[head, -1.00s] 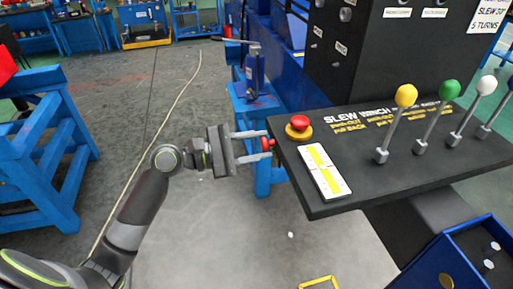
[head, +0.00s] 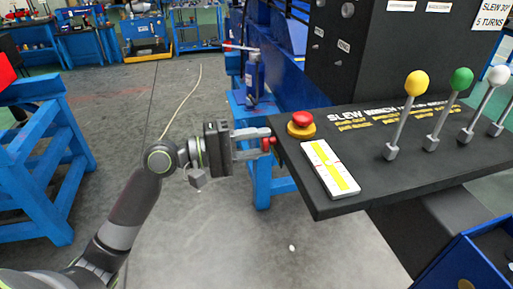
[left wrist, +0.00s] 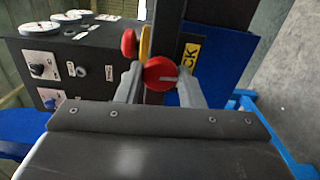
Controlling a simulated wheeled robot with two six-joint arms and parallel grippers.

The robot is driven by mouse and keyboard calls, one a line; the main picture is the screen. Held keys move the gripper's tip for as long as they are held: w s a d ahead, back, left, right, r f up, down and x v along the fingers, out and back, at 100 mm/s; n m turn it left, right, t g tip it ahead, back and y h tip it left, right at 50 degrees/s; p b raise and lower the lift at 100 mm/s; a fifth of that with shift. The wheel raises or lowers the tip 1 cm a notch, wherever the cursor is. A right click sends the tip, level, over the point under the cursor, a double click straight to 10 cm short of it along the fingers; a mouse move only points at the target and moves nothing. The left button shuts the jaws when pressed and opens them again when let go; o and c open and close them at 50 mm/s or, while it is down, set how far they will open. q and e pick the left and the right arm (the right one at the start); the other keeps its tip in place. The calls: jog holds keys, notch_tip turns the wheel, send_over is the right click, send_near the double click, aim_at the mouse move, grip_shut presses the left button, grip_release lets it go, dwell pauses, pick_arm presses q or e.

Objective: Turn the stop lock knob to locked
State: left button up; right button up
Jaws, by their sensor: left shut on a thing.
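The stop lock knob (head: 268,145) is a small red knob on the left side edge of the black console (head: 375,185). In the left wrist view it is a round red knob (left wrist: 166,73) with a short white line lying nearly level across its face. Part of a label ending in "CK" is beside it. My left gripper (head: 265,144) is shut on the knob, one finger on each side. The fingers partly cover the knob in the head view. My right gripper is not in view.
A red mushroom button (head: 303,119) on a yellow base sits on the console just above the knob. A white and yellow plate (head: 329,168) and several ball-topped levers, one yellow (head: 416,82), are on top.

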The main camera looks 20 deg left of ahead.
pick_arm(q)
jog(key=shift+m, duration=0.4)
jog(key=o, duration=1)
jog(key=p+v, duration=0.9)
jog(key=v, duration=0.8)
jog(key=shift+s, duration=0.2)
dwell(0.5)
